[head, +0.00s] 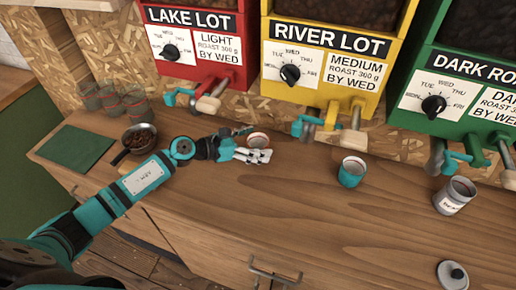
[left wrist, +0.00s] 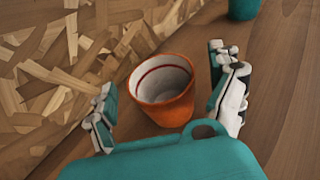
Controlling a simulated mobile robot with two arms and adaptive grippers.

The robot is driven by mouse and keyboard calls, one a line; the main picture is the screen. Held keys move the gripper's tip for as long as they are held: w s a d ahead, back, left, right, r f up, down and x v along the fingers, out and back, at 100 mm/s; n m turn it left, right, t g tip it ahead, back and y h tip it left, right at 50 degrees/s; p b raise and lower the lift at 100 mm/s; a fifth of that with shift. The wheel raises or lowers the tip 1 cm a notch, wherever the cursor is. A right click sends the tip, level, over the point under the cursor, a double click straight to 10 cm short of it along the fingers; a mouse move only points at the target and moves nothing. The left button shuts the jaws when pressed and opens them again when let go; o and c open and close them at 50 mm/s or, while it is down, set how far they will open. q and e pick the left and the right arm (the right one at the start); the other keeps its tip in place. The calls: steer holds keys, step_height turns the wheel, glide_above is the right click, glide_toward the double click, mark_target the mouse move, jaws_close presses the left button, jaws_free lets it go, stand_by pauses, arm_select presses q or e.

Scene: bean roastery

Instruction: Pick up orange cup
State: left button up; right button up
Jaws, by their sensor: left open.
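The orange cup (head: 258,140) stands upright on the wooden counter, below the gap between the red and yellow dispensers. In the left wrist view the orange cup (left wrist: 163,112) shows its pale inside with a dark red ring. My left gripper (head: 252,145) is open, with one finger on each side of the cup. In the left wrist view the gripper (left wrist: 165,93) has a visible gap between each finger and the cup. The right gripper is not in view.
Dispenser (head: 316,65) spouts overhang the back edge.

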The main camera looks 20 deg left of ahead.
arm_select(q)
steer(key=shift+w+d+f, duration=0.15)
steer(key=shift+w+d, duration=0.2)
steer(key=shift+s+a, duration=0.1)
steer(key=shift+c, duration=1.2)
steer(key=c, duration=1.1)
steer(key=shift+o, duration=0.2)
